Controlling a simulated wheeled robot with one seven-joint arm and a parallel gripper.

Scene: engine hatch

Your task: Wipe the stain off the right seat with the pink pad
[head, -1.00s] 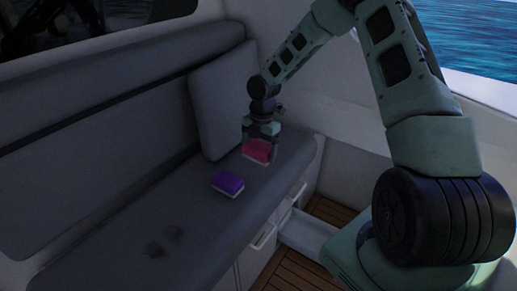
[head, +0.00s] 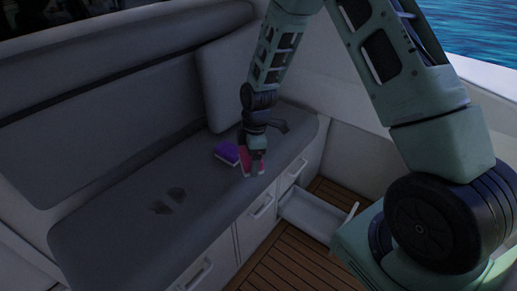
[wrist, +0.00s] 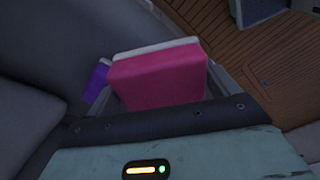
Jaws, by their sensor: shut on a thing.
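The pink pad (head: 246,160) is held in my gripper (head: 256,166), which is shut on it. In the wrist view the pink pad (wrist: 158,78) fills the space in front of the gripper, with its white side facing away. The dark stain shows as two patches (head: 176,194) (head: 162,208) on the grey seat (head: 110,235), left of and nearer than the gripper. The pad is over the seat, apart from the stain; I cannot tell whether it touches the seat.
A purple pad (head: 227,153) lies on the seat just left of the pink pad; it also shows in the wrist view (wrist: 97,80). A grey cushion (head: 222,80) leans at the far end. An open drawer (head: 312,215) juts out below the seat over the wooden floor (head: 285,265).

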